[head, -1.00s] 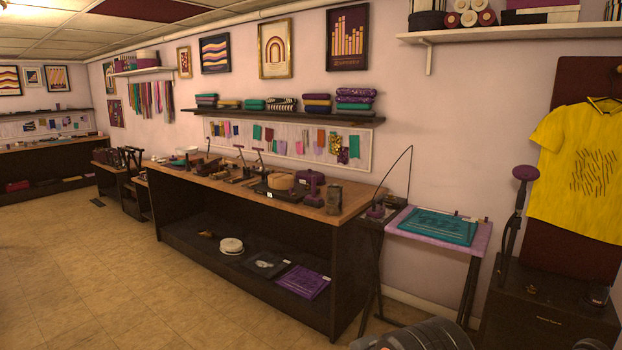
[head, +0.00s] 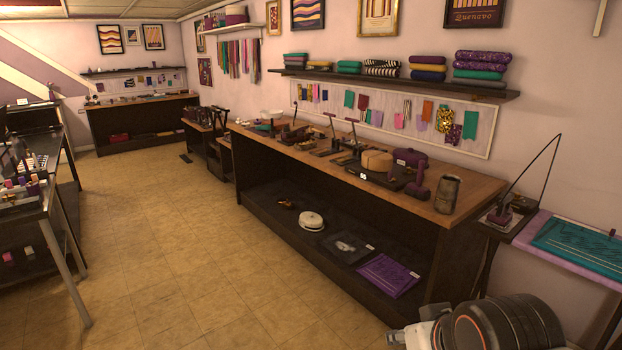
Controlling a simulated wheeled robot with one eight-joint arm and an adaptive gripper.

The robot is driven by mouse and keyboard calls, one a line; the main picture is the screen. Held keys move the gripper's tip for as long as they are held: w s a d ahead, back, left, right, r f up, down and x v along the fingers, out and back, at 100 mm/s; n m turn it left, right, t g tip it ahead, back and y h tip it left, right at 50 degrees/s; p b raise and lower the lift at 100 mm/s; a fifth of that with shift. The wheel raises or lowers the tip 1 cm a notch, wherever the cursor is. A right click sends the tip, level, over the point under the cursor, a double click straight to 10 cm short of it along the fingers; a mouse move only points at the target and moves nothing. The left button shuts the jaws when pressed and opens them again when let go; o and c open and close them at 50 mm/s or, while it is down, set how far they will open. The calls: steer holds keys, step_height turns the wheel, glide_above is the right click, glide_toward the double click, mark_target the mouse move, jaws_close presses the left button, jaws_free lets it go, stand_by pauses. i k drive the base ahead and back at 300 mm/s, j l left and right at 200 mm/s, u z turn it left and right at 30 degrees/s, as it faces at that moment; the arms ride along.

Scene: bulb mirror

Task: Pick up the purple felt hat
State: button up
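I cannot clearly make out a purple felt hat. A rounded purple object with a small pale tag (head: 410,158) sits at the back of the wooden-topped workbench (head: 470,205), right of a tan round block (head: 377,160). It may be the hat, but its shape is too small to tell. Another purple piece (head: 237,15) is on the high wall shelf at the back left, also unclear. A dark, rounded link of my arm (head: 510,325) shows at the bottom right. My gripper's fingers are not visible.
The bench's lower shelf holds a white round item (head: 311,220) and a purple flat panel (head: 387,276). A stand with a teal panel (head: 580,243) is at right. A dark rack with a metal leg (head: 67,270) stands at left. The tiled floor (head: 200,270) between is open.

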mark_target(411, 157)
steer(key=i+z, duration=0.15)
steer(key=i, duration=0.3)
steer(key=i+j+z, duration=0.15)
steer(key=i, duration=0.25)
steer(key=i+j+z, duration=0.15)
steer(key=i, duration=0.3)
steer(key=i+j+z, duration=0.1)
steer(key=i, duration=0.3)
